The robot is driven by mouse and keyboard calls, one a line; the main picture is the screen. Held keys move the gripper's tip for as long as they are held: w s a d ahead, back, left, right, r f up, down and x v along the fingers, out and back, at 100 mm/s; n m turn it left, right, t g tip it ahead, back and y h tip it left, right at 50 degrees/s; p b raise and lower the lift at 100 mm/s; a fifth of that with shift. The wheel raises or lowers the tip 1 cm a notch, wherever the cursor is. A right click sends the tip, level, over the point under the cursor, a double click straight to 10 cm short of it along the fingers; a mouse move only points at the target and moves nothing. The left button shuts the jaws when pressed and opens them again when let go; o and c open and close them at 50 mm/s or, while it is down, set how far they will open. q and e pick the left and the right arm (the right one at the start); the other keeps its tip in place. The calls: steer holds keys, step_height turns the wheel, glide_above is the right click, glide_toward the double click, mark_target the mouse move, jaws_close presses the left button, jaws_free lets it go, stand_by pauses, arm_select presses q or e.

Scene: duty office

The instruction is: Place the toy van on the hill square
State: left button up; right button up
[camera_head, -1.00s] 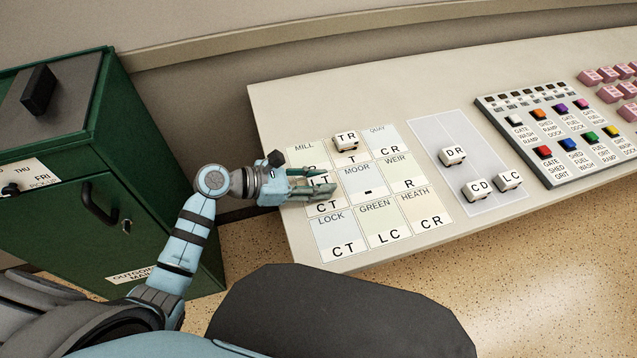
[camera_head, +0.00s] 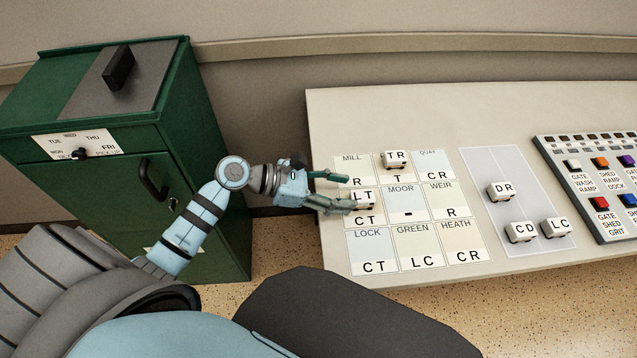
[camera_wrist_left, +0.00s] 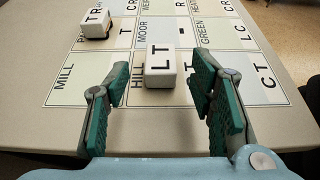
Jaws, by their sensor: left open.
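A white toy block marked LT (camera_head: 362,198) sits on the hill square (camera_wrist_left: 137,97), in the left column of the card grid. I cannot tell from its shape whether it is the van. My left gripper (camera_head: 346,192) is open at the grid's left edge, its fingers on either side of the LT block's near end. In the left wrist view the LT block (camera_wrist_left: 160,66) stands ahead, between the open fingers (camera_wrist_left: 162,84) and apart from both. My right gripper is not in view.
A block marked TR (camera_head: 396,159) stands on the top middle square. Blocks DR (camera_head: 500,191), CD (camera_head: 520,231) and LC (camera_head: 555,228) stand on a grey panel (camera_head: 490,160). A button board (camera_head: 590,150) lies at the right. A green cabinet (camera_head: 120,150) stands left of the table.

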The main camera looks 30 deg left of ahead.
arm_select(q)
steer(key=v, duration=0.6)
steer(key=shift+s+a+r+p, duration=0.2)
steer(key=shift+a+p, duration=0.05)
steer(key=shift+p, duration=0.1)
